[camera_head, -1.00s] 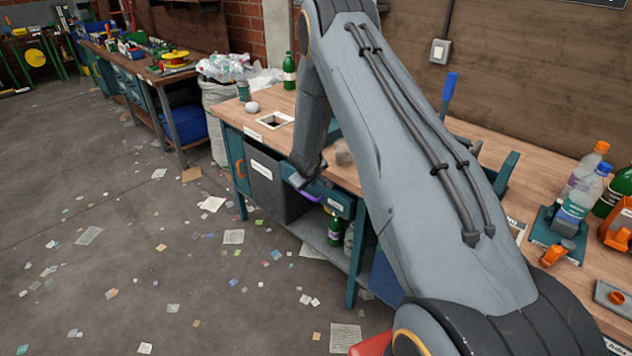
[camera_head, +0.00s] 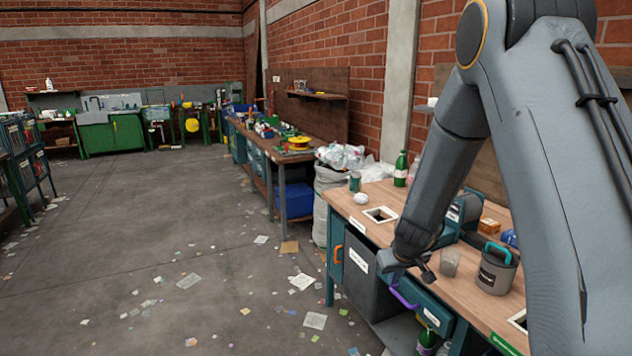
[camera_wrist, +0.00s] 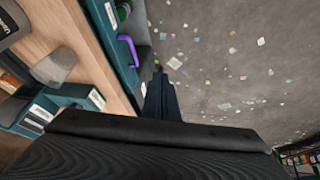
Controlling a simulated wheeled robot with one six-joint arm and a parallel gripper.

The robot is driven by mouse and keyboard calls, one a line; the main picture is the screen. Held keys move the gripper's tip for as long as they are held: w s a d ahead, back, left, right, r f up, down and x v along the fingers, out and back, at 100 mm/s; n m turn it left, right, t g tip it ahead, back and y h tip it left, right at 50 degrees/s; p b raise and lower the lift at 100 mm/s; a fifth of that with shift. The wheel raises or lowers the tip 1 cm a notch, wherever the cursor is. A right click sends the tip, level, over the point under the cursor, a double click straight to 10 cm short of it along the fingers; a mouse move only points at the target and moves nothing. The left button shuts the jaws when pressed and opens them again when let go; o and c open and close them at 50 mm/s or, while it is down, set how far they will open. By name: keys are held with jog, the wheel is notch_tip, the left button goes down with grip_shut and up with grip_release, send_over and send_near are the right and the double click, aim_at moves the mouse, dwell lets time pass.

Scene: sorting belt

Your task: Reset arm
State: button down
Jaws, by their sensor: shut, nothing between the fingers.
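My arm spans the right side of the head view, bent with the forearm pointing down. My gripper (camera_head: 407,274) is at its lower end, near the front edge of the wooden workbench (camera_head: 345,205), by the purple drawer handle (camera_head: 404,298). In the wrist view my gripper (camera_wrist: 158,72) points past the bench's front edge over the floor, with the purple handle (camera_wrist: 130,50) to its left. The fingers look closed together and hold nothing.
A grey container (camera_head: 497,268), a clear cup (camera_head: 450,262) and a green bottle (camera_head: 401,168) stand on the bench. A square opening (camera_head: 380,214) is in its top. The littered floor (camera_head: 200,270) to the left is open. A second bench (camera_head: 262,150) stands behind.

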jog(key=s+a+r+m+g+b, duration=0.1)
jog(key=s+r+g, duration=0.1)
jog(key=s, duration=1.2)
jog(key=s+a+r+m+g+b, duration=0.1)
jog(key=s+r, duration=0.4)
jog(key=s, duration=0.9)
jog(key=shift+s+a+r+m+g, duration=0.2)
jog(key=shift+s+a+m+g, duration=0.1)
jog(key=shift+a+g, duration=0.2)
